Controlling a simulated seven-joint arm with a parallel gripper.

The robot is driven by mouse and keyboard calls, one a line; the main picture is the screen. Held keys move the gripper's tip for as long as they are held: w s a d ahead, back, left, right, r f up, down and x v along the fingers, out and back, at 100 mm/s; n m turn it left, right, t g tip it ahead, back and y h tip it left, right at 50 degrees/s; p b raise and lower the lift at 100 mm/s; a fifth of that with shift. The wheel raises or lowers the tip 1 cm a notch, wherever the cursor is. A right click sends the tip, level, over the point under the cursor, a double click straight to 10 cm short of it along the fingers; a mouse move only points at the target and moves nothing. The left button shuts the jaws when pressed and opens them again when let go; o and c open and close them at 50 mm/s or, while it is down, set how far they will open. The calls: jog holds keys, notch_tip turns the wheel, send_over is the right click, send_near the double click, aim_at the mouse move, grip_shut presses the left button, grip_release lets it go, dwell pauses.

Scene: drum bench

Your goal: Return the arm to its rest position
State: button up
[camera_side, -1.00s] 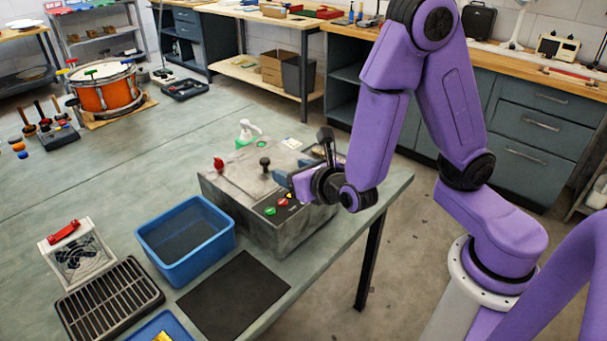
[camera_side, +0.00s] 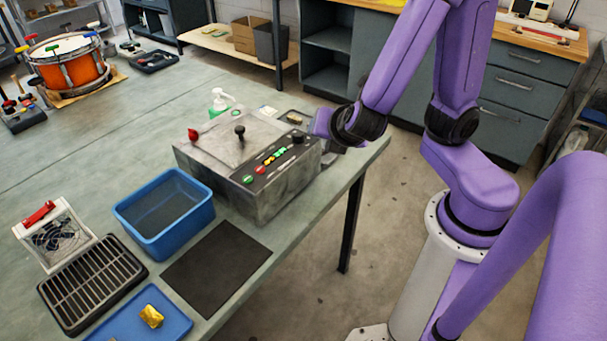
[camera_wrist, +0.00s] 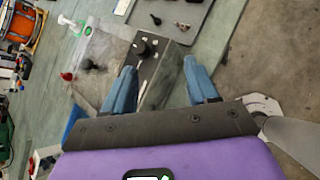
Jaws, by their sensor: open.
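My gripper (camera_wrist: 160,78) shows two blue fingers spread apart with nothing between them in the wrist view. In the side view the purple wrist (camera_side: 335,124) is at the right end of the grey metal machine (camera_side: 262,195), above the bench edge; the fingers are mostly hidden there. The machine has a sloped panel with a black knob (camera_side: 298,137), coloured buttons, a black lever (camera_side: 240,134) and a red knob (camera_side: 193,134). In the wrist view the machine (camera_wrist: 103,60) lies beyond the fingers. I cannot tell whether the gripper touches it.
A blue bin (camera_side: 165,214), a black mat (camera_side: 217,268), a slotted black tray (camera_side: 92,283) and a blue tray (camera_side: 178,329) holding a yellow object (camera_side: 151,316) lie along the bench front. A drum (camera_side: 70,68) and a spray bottle (camera_side: 219,101) stand farther back. Open floor lies right of the bench.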

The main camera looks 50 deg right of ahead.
jog(key=s+a+r+m+g+y, duration=0.1)
jog(key=s+a+m+g+y, duration=0.1)
jog(key=s, duration=0.5)
jog(key=s+a+r+m+g+y, duration=0.1)
jog(key=s+a+m+g+y, duration=0.1)
jog(key=s+m+g+y, duration=0.2)
jog(key=s+m+g, duration=0.1)
jog(key=s+m, duration=0.2)
jog(key=m, duration=0.1)
jog(key=shift+s+m+g+y, duration=0.3)
jog(key=shift+m+g+y, duration=0.1)
dwell(0.8)
